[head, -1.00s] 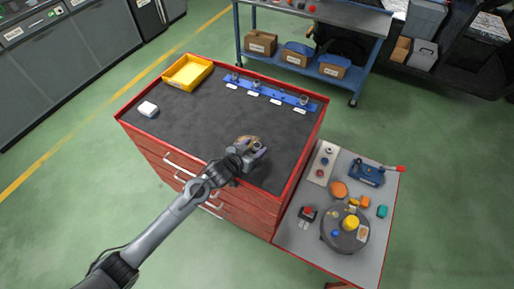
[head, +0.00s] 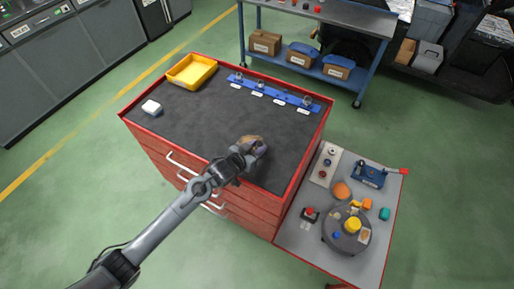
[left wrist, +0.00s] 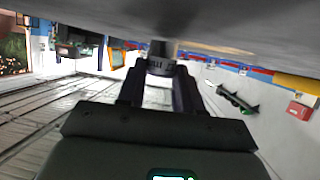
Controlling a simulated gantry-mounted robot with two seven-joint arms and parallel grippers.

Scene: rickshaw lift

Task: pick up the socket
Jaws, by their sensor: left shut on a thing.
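The socket (left wrist: 161,57) shows in the left wrist view as a short metal cylinder with dark markings on its lower band. It sits between the fingertips of my left gripper (left wrist: 160,78), which is shut on it. In the head view my left gripper (head: 257,149) is low over the front right part of the dark cabinet top (head: 195,125). The socket is hidden or too small to tell there. A tan item (head: 249,140) lies right beside the gripper, partly covered by it. My right gripper is not in view.
A blue rail (head: 275,93) with several small metal pieces and white labels lies along the back. A grey side table (head: 290,233) with several parts stands at the right. The middle of the cabinet top is clear.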

